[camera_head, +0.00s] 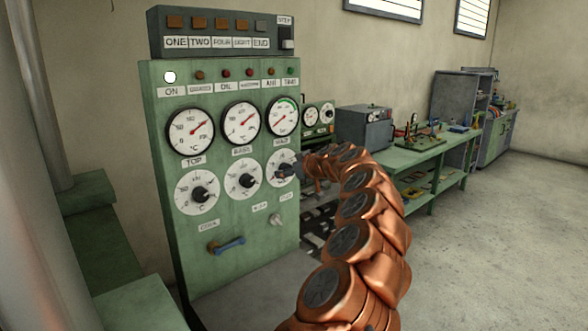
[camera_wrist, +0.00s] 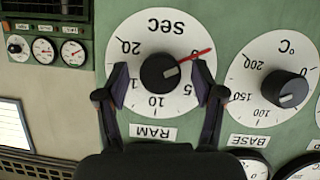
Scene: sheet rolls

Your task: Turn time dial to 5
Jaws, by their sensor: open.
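The time dial (camera_wrist: 147,28) is a round white face marked SEC, upside down in the wrist view, with a black knob (camera_wrist: 160,66) at its centre. A red pointer (camera_wrist: 200,53) reaches from the knob to the upper right, close to the 0 mark. The 5 mark (camera_wrist: 188,90) is at the lower right of the face. My gripper (camera_wrist: 162,80) is open, its fingers on either side of the knob with small gaps. In the head view my gripper (camera_head: 291,171) is in front of the rightmost lower dial (camera_head: 276,159), partly hiding it.
The green panel (camera_head: 165,120) also carries a BASE dial (camera_head: 244,196), a TOP dial (camera_head: 187,205) and three gauges above. A blue handle (camera_head: 228,243) sticks out low on the panel. A green bench (camera_head: 420,157) stands to the right, with open floor in front.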

